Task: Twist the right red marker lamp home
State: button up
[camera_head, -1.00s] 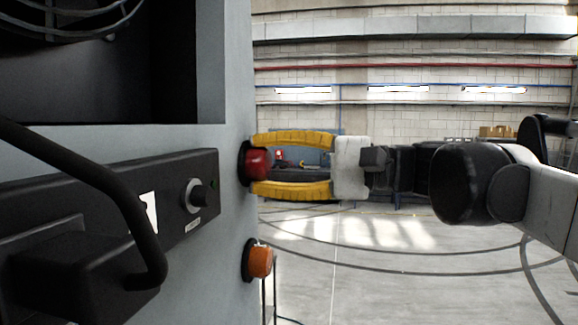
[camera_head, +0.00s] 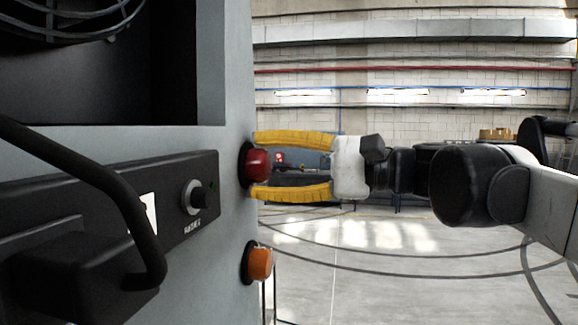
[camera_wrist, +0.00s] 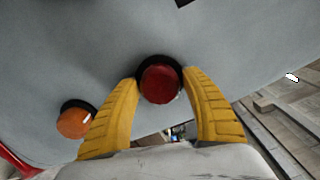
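The red marker lamp (camera_head: 258,165) sits in a black base on the side wall of the grey coach body. My gripper (camera_head: 254,165) points at it from the right in the head view, its yellow fingers above and below the lamp with small gaps. In the wrist view the red lamp (camera_wrist: 160,84) shows between the two fingertips (camera_wrist: 160,78), which look apart from it on both sides. The gripper is open around the lamp. The lamp's seating in its base cannot be judged.
An orange lamp (camera_head: 260,263) is mounted on the same wall below the red one. A black panel with a knob (camera_head: 194,197) and a black handle (camera_head: 140,230) stand out at the left. The floor (camera_head: 400,270) to the right is open.

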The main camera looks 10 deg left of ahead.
jog(key=shift+o, duration=0.7)
jog(key=s+d, duration=0.1)
jog(key=d, duration=1.1)
